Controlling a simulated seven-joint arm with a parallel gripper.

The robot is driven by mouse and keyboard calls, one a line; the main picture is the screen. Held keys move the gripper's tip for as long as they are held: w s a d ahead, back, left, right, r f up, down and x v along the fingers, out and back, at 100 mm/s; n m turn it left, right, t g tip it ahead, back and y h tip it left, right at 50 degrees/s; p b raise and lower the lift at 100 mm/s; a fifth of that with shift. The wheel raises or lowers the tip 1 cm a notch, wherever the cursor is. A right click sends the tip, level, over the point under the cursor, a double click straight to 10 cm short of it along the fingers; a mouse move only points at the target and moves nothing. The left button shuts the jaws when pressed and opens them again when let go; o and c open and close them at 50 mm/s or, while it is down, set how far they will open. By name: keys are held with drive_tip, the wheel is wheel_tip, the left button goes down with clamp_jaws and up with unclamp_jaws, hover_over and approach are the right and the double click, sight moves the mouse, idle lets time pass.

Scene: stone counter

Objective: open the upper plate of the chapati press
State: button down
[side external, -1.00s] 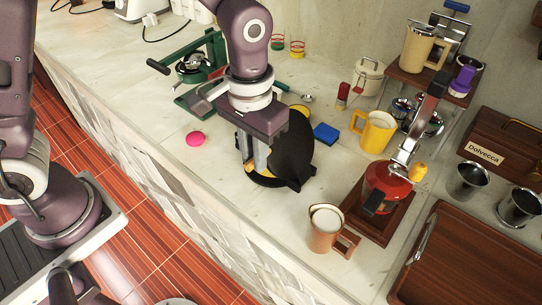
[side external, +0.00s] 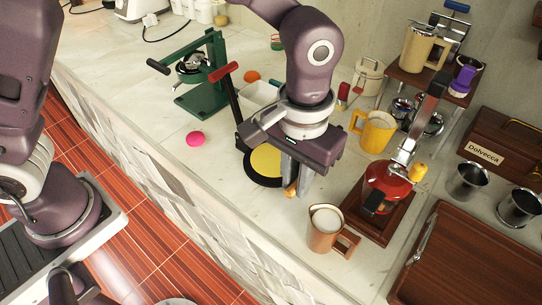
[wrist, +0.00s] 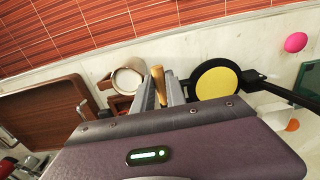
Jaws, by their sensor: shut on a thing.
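The chapati press has a black round lower plate (side external: 252,178) on the counter, with a yellow disc (side external: 266,160) lying on it. In the wrist view, the lower plate (wrist: 199,95) and yellow disc (wrist: 217,83) lie right of the fingers. The upper plate cannot be made out now; my gripper and forearm cover the area where it stood. My gripper (side external: 296,190) points down just right of the lower plate. It is shut on a wooden handle (wrist: 157,80), which shows between the fingers in the wrist view.
A black lever with a red grip (side external: 223,72) rises behind the plate. A copper milk jug (side external: 323,233) stands close at the front right, beside a red-topped press (side external: 388,185). A yellow mug (side external: 374,132) stands behind. A pink ball (side external: 196,138) lies left, with clear counter around it.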

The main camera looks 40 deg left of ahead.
drive_tip(key=c, duration=1.5)
unclamp_jaws()
drive_tip(key=shift+r, duration=2.5)
drive_tip(key=s+a+r+t, duration=0.1)
drive_tip(key=s+a+r, duration=0.2)
drive_tip(key=a+r, duration=0.3)
drive_tip(key=s+a+r+t, duration=0.2)
drive_tip(key=a+r, duration=0.2)
drive_tip(key=a, duration=0.5)
drive_tip(key=s+a+t, duration=0.1)
drive_tip(key=s+a, duration=0.1)
drive_tip(key=s, duration=0.1)
drive_tip(key=s+a, duration=0.2)
drive_tip(key=s, duration=0.1)
drive_tip(key=s+a+f+t, duration=0.1)
drive_tip(key=s+a, duration=0.2)
drive_tip(key=shift+s+a+t, duration=0.1)
drive_tip(key=shift+s+t, duration=0.2)
drive_tip(key=shift+s, duration=0.1)
